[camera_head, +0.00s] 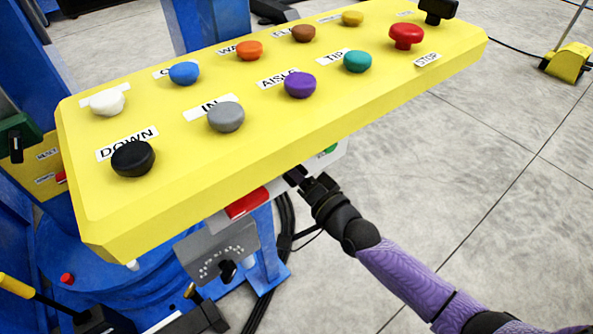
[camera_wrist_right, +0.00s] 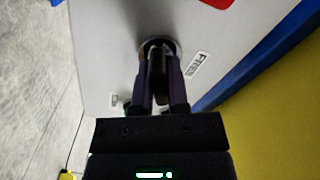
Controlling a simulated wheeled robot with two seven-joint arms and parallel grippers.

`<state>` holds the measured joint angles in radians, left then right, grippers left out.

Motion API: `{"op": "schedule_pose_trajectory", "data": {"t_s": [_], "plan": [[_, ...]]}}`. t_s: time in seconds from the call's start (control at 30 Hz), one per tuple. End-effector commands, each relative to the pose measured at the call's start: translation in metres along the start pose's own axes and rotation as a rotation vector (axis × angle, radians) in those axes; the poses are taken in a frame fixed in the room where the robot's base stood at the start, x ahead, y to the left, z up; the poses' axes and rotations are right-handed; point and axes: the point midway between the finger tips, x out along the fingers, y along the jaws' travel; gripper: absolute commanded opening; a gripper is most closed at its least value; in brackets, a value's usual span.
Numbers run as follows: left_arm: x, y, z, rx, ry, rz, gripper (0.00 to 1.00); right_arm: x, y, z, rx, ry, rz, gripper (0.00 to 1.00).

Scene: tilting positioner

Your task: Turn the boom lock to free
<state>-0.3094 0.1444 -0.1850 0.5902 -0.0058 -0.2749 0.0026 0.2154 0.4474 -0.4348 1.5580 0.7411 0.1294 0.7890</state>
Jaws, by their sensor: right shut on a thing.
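The boom lock is a small black knob (camera_wrist_right: 158,62) on the face of a light grey box (camera_wrist_right: 105,40). In the right wrist view a label reading FREE (camera_wrist_right: 197,65) lies to the right of the knob, and a smaller unreadable label (camera_wrist_right: 114,101) lies at its lower left. My right gripper (camera_wrist_right: 159,75) is shut on the knob, one finger on each side. In the head view the right gripper (camera_head: 297,178) reaches the box under the yellow panel, and the knob is hidden there. My left gripper is not in view.
A yellow panel (camera_head: 270,140) with several coloured buttons overhangs the box. A red part (camera_head: 247,203) and a grey dial plate (camera_head: 215,250) sit left of the gripper. Dark cables (camera_head: 286,225) hang below. Open floor (camera_head: 480,170) lies to the right.

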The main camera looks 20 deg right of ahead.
Motion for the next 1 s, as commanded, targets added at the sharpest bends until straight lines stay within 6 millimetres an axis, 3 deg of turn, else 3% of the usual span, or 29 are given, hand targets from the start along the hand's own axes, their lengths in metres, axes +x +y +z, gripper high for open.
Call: {"op": "schedule_pose_trajectory", "data": {"t_s": [1.0], "plan": [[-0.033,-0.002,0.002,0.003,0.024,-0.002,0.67,0.000,0.000,0.000,-0.909,-0.003,0.002,0.00]]}}
